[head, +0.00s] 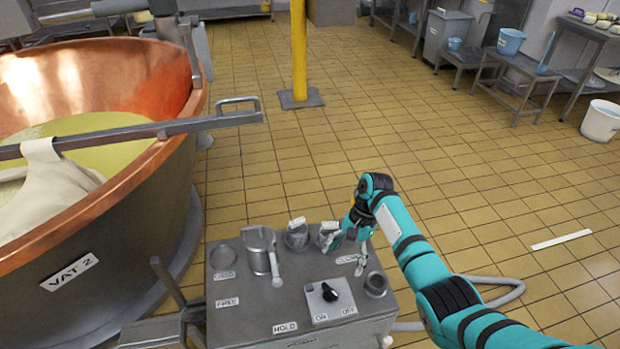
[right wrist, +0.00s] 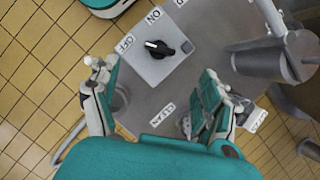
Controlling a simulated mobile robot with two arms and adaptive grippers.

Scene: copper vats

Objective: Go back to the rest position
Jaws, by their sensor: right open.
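My right gripper (head: 348,252) is open and hangs over the right rear part of the grey panel (head: 250,318), by the CLEAN label. In the right wrist view its two fingers (right wrist: 158,95) stand wide apart with nothing between them. The panel's black switch knob (head: 330,292) lies in front of the gripper; it also shows in the wrist view (right wrist: 158,49) beyond the fingers. My left gripper is not in view.
An empty-looking round holder (head: 375,285) is at the right. Copper VAT 2 (head: 120,210) is at the left. A yellow post (head: 299,50) stands behind. The tiled floor at right is mostly clear.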

